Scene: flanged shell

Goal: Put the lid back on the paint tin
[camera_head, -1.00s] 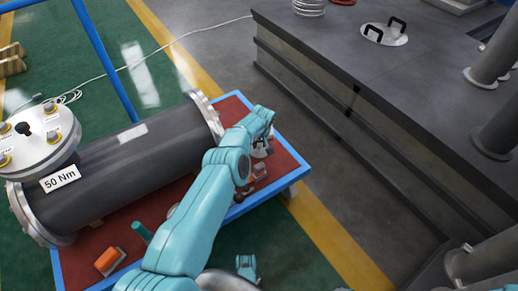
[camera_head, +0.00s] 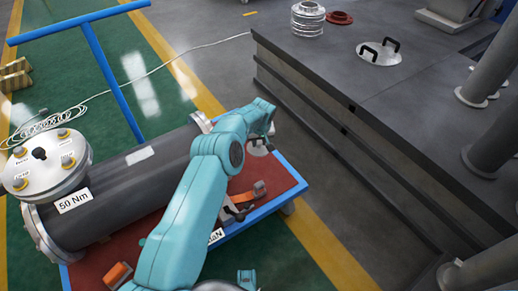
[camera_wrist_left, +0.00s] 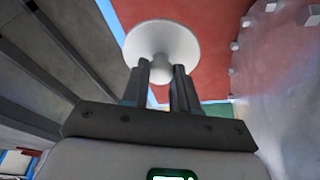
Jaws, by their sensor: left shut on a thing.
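My left gripper (camera_head: 264,132) is above the far right edge of the blue-rimmed trolley (camera_head: 294,170). It is shut on the knob of a round pale lid (camera_wrist_left: 160,40). In the wrist view the lid's disc lies beyond the fingertips, with the knob between them. In the head view the lid (camera_head: 258,149) shows partly below the gripper, apart from anything I can make out beneath it. I cannot make out the paint tin in either view.
A dark flanged shell (camera_head: 120,190) lies along the trolley. An orange strap piece (camera_head: 248,193) lies on its red top. A dark grey bench (camera_head: 340,75) stands to the right, with a handled steel cover (camera_head: 378,52). Bare floor separates bench and trolley.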

